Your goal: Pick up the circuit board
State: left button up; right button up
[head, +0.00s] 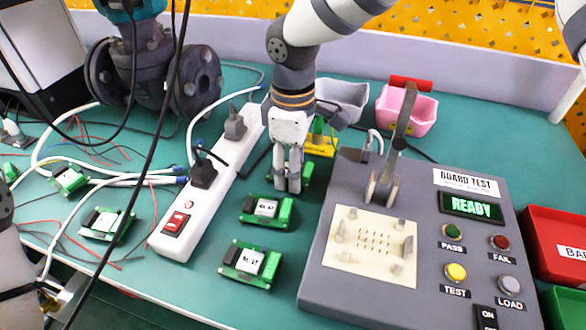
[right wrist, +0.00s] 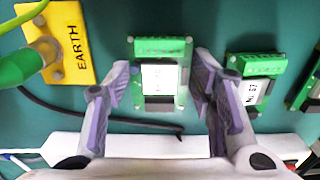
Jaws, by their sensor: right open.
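A green circuit board with a white label (right wrist: 160,75) lies on the teal table between the fingers of my right gripper (right wrist: 163,85) in the right wrist view. The fingers are open on either side of it, with visible gaps. In the head view my right gripper (head: 288,184) points down and hides most of this board (head: 305,174). Two similar boards lie in a row nearer the front, a middle one (head: 266,210) and a front one (head: 250,263). More boards lie among wires at left (head: 105,224).
A white power strip (head: 210,185) with plugs is left of the row. A grey board tester (head: 420,240) with a raised lever clamp (head: 392,150) stands right. A yellow EARTH block (right wrist: 62,45), a pink bin (head: 406,112) and a red bin (head: 555,240) are nearby.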

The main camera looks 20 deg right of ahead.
jog(key=c, duration=0.8)
jog(key=shift+o, duration=0.2)
